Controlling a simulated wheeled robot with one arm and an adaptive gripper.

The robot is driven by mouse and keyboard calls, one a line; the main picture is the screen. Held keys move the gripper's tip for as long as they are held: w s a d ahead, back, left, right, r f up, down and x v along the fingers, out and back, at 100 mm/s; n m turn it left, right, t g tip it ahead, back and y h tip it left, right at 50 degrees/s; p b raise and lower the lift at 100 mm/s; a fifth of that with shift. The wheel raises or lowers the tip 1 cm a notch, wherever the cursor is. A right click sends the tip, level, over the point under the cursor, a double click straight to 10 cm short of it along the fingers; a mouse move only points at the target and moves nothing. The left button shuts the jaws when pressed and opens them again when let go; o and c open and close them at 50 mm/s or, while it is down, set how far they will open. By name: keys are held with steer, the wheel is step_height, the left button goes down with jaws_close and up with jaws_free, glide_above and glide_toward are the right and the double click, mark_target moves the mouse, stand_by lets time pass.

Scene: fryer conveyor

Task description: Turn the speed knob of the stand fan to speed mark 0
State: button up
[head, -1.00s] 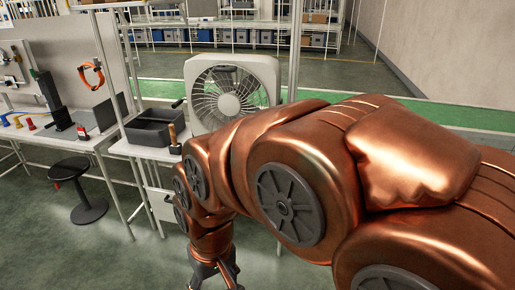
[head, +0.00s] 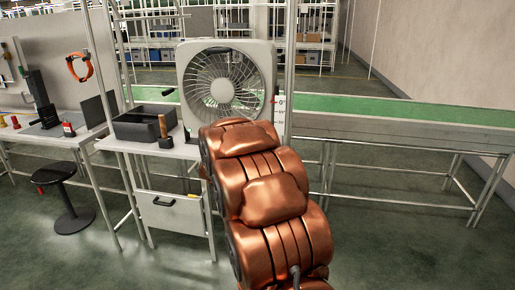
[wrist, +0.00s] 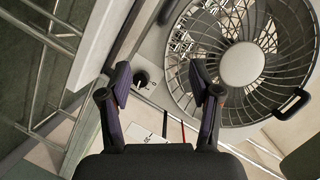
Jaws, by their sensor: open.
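The white stand fan (head: 190,62) stands on the table in the head view. Beside its lower right corner are printed marks, one reading 0 (head: 282,100) with a red pointer by it. In the wrist view the fan's round grille (wrist: 241,64) fills the upper right. A small dark knob (wrist: 142,78) sits on the pale panel left of the grille. My gripper (wrist: 163,88) is open, and the knob appears between its fingertips, nearer the left one, with no visible contact. Which mark the knob points at is too small to tell. My arm hides the gripper in the head view.
A dark bin (head: 140,122) and a brown-handled tool (head: 164,130) stand left of the fan on the white table (head: 125,147). A black stool (head: 55,173) is at the left. A conveyor (head: 400,130) runs behind to the right. A thin post (head: 290,60) rises beside the fan.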

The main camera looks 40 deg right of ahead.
steer(key=shift+w+d+f+m+g+h+b, duration=0.3)
steer(key=shift+d+m+h, duration=0.45)
steer(key=shift+d, duration=1.95)
steer(key=shift+w+d+f+m+g+h+b, duration=0.1)
steer(key=shift+w+d+f+m+h+b, duration=0.35)
steer(key=shift+d, duration=2.3)
steer(key=shift+w+d+f+m+g+h+b, duration=0.1)
steer(key=shift+w+d+m+g+h, duration=0.2)
steer(key=shift+d+m+h, duration=1.55)
steer(key=shift+d+n+y, duration=0.75)
steer(key=shift+d+n, duration=0.1)
steer(key=shift+n, duration=0.1)
steer(key=shift+c, duration=0.3)
steer(key=c, duration=1.1)
